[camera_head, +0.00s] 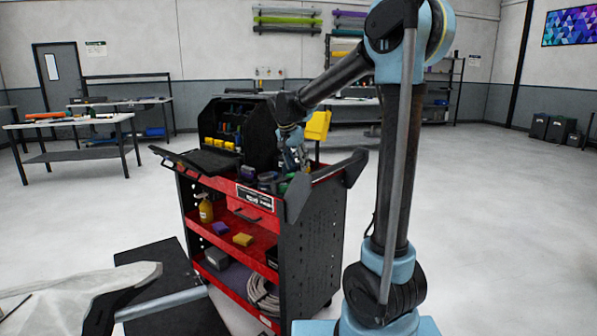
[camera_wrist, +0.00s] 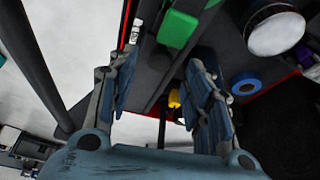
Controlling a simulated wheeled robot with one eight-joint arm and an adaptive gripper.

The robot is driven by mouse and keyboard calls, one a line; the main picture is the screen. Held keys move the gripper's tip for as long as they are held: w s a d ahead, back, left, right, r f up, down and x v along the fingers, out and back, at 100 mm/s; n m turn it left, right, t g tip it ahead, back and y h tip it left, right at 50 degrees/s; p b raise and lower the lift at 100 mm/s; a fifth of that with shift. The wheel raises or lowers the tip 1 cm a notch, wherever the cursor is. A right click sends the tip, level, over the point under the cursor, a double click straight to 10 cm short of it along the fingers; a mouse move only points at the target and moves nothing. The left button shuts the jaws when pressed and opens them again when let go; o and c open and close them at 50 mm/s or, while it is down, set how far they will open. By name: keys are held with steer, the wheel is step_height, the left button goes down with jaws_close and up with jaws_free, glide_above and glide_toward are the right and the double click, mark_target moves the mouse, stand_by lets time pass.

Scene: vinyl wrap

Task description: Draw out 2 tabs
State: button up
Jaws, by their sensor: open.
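My gripper (camera_head: 293,158) is over the top of the red and black cart (camera_head: 308,235), near its back right corner. In the wrist view my gripper (camera_wrist: 163,92) is open, with its blue fingers apart and no object held. A small yellow piece (camera_wrist: 174,98) shows beyond the fingers, close to the right one, and is partly hidden. A green block (camera_wrist: 178,28) lies ahead of the fingers on a dark ledge of the cart. I cannot tell which of these pieces, if any, are the tabs.
A blue tape roll (camera_wrist: 244,84) and a white-topped round container (camera_wrist: 276,32) lie right of the fingers on the cart top. A yellow holder (camera_head: 318,125) stands behind my gripper. Floor right of the cart is clear.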

steer(key=shift+x, duration=1.6)
jaws_close()
